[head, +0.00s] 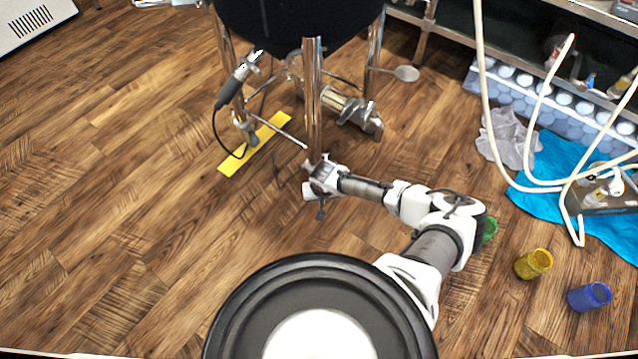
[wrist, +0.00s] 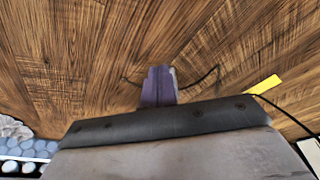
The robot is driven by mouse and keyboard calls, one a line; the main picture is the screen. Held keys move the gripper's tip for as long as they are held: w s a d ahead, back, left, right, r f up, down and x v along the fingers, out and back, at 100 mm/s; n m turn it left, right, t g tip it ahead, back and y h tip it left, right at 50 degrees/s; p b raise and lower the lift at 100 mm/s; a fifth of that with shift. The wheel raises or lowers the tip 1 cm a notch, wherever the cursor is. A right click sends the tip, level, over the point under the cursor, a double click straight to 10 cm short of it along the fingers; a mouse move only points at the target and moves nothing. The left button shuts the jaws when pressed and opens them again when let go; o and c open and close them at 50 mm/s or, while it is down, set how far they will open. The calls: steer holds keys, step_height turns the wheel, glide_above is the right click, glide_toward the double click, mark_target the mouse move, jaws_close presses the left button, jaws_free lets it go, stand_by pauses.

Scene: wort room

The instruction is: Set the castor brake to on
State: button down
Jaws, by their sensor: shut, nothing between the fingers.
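The dark round vessel (head: 300,15) stands on shiny steel legs. Its front leg (head: 312,90) runs down to my gripper (head: 313,172), which is low near the floor. My gripper and wrist cover the foot of that leg, so I cannot make out a castor or its brake there. A small dark piece (head: 320,212) sticks out below the gripper; I cannot tell what it belongs to. In the wrist view the fingers (wrist: 158,78) are together and empty over bare wood floor.
A yellow strip (head: 230,160) lies by the left leg, with a black cable (head: 217,130) near it.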

steer(key=shift+s, duration=0.1)
steer(key=p+v, duration=0.4)
steer(key=v, duration=0.9)
steer(key=shift+r+p, duration=0.3)
steer(key=shift+r, duration=0.05)
steer(key=shift+s, duration=0.1)
